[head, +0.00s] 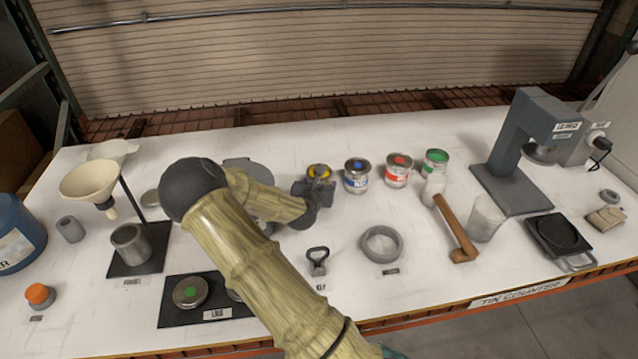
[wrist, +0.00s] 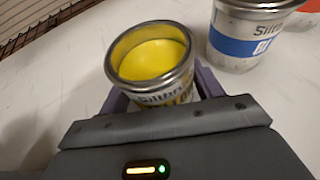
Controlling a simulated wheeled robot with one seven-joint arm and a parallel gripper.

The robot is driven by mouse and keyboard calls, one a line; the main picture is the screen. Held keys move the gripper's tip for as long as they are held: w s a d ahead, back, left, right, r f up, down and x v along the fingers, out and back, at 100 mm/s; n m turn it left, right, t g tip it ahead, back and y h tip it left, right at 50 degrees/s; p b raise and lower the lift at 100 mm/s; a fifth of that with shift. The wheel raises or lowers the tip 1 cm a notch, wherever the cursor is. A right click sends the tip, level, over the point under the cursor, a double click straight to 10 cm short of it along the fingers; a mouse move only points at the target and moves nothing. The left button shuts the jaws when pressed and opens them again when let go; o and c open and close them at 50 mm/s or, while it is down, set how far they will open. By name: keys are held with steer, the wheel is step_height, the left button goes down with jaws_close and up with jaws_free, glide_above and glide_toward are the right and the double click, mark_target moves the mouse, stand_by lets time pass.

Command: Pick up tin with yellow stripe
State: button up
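The tin with yellow stripe (wrist: 155,62) is at the left end of a row of tins on the white counter. Its round top shows yellow inside a metal rim, and part of its label shows. In the head view the tin (head: 319,172) is partly hidden by my gripper (head: 314,190). In the wrist view my gripper (wrist: 163,92) has one purple finger on each side of the tin, below the rim. Its fingers are very close to the tin; I cannot tell whether they press on it. The tin's base is hidden.
A blue-striped tin (head: 358,175) stands close to the right, followed by a red-striped tin (head: 398,171) and a green-striped tin (head: 435,162). A grey ring (head: 382,258) and a wooden-handled tool (head: 455,230) lie in front. Clear counter lies between them.

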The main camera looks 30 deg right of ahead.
steer(key=c, duration=0.4)
steer(key=shift+w+r, duration=0.1)
steer(key=shift+r, duration=0.2)
steer(key=shift+r, duration=4.65)
steer(key=shift+r, duration=0.1)
